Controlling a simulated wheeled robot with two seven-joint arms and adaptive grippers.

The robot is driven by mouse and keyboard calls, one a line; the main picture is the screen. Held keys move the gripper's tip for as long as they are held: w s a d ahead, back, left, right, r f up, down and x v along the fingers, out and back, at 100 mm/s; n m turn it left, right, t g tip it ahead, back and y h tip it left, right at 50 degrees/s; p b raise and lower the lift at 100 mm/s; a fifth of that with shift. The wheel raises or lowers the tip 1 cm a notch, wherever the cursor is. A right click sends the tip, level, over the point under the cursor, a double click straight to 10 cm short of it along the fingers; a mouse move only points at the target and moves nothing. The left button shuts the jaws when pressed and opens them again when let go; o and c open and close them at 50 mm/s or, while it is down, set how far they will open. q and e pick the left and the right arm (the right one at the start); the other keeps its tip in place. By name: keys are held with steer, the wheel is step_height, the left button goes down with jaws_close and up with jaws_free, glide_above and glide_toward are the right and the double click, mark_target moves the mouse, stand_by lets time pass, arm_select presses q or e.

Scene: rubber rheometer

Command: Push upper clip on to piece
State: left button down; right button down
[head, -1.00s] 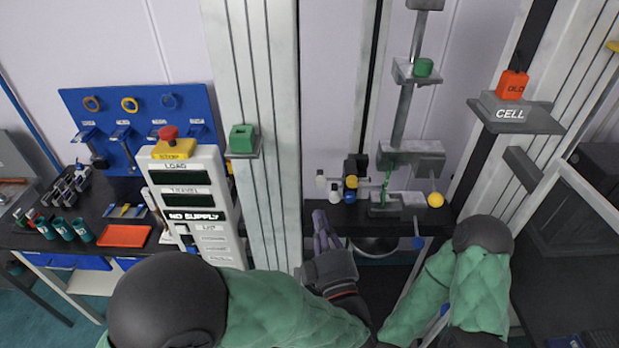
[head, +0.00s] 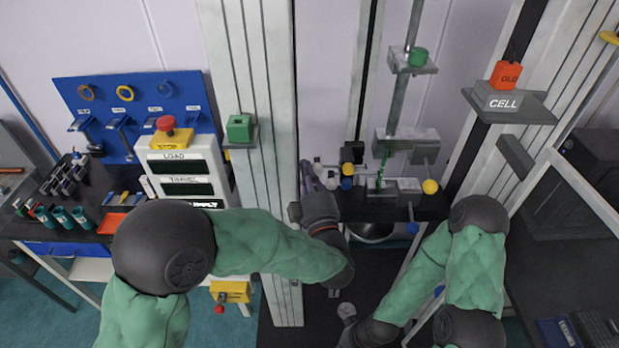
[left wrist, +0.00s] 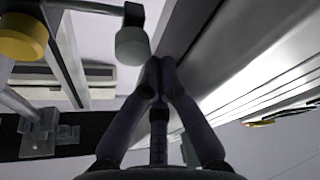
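The piece appears to be the thin green strip (head: 384,163) standing from the lower grey clip (head: 396,186), just below the upper clip's left end. My left gripper (head: 308,173) is left of both clips, apart from them, by the bottles. In the left wrist view its two fingers (left wrist: 158,72) meet at the tips with nothing visible between them. My right gripper (head: 341,303) is low in front of the bench; its fingers are unclear.
A pale column (head: 268,220) stands close left of my left gripper. Small bottles (head: 347,169) stand left of the clips. A blue knob (head: 412,228) hangs below the lower clip. The control panel (head: 185,175) and an orange CELL block (head: 508,74) flank the machine.

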stand_by(0.3)
arm_select(q)
steer(key=d+b, duration=0.2)
steer(key=d, duration=0.2)
steer(key=shift+d, duration=0.1)
steer(key=v, duration=1.2)
stand_by(0.6)
